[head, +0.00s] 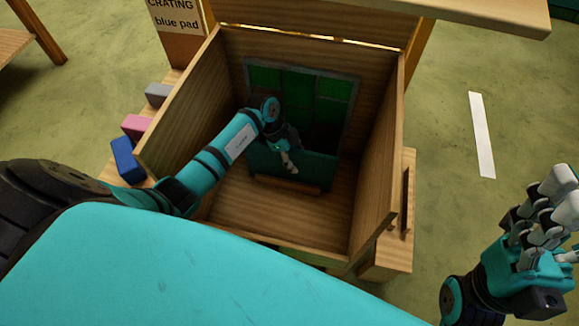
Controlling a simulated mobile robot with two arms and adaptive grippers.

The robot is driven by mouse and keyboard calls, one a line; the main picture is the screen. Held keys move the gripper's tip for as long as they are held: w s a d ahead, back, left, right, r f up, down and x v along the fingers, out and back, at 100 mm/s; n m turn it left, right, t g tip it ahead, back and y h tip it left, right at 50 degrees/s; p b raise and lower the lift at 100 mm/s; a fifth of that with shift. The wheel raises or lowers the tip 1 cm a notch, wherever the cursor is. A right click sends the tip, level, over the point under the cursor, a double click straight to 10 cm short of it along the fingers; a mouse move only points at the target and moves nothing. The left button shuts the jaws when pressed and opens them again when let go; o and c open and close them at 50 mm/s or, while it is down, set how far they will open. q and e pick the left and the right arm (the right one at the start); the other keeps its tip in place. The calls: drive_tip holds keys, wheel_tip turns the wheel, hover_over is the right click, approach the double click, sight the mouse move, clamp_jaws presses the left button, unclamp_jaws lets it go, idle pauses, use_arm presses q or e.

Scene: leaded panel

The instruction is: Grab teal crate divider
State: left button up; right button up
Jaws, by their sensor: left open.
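The teal crate divider (318,172) stands low inside the wooden crate (385,215), in front of the leaded panel (335,90) with green panes. My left arm reaches into the crate from the left. My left gripper (288,160) is open at the divider's upper left part and covers some of it. I cannot tell whether its fingers touch the divider. My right gripper (545,215) is outside the crate at the far right, with nothing seen in it; its finger gap is unclear.
Grey (157,94), pink (137,126) and blue (127,160) pads lie on the ledge left of the crate. A sign (178,18) reading "CRATING blue pad" stands behind. A white strip (482,135) marks open floor at right.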

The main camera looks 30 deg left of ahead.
use_arm(q)
drive_tip(key=shift+c, duration=0.2)
clamp_jaws()
drive_tip(key=shift+r, duration=0.1)
idle(0.4)
